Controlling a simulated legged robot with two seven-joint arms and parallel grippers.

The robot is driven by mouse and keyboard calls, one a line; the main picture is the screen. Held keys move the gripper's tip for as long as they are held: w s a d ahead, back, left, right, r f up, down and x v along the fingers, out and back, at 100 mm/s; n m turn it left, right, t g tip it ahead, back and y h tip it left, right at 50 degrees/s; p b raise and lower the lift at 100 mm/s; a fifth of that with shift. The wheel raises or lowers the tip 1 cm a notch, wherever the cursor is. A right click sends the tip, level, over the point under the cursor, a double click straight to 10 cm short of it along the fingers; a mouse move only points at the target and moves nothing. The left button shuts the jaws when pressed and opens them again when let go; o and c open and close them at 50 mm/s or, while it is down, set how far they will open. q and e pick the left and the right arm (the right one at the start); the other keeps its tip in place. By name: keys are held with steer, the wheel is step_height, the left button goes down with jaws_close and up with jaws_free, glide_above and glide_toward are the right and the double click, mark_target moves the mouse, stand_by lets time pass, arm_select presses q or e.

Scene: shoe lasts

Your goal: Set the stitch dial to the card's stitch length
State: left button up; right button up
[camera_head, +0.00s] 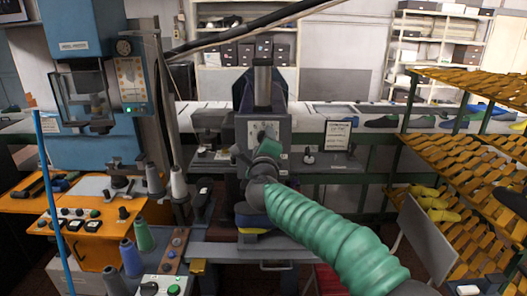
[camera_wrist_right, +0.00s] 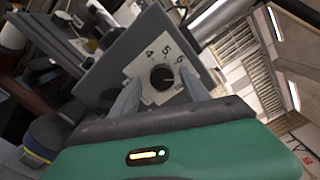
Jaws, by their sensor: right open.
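The black round stitch dial (camera_wrist_right: 162,77) sits on a white plate (camera_wrist_right: 139,70) with numerals around it, among them 4, 5 and 6. Its pointer setting is too small to read surely. In the head view the plate (camera_head: 255,131) shows on the grey machine, partly behind my right gripper (camera_head: 268,150). In the wrist view my right gripper (camera_wrist_right: 160,84) is open, its two grey fingers reaching toward either side of the dial; contact cannot be told. A framed card (camera_head: 338,133) stands right of the machine, its writing unreadable. My left gripper is not in view.
A blue machine (camera_head: 80,45) and orange bench (camera_head: 90,215) with thread cones (camera_head: 144,235) stand at left. An orange shoe rack (camera_head: 450,165) stands at right. A small knob (camera_head: 309,157) is between machine and card.

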steer(key=s+b, duration=0.4)
steer(key=s, duration=1.2)
steer(key=shift+s+f+b, duration=0.15)
steer(key=shift+s+b, duration=0.05)
steer(key=shift+b, duration=0.2)
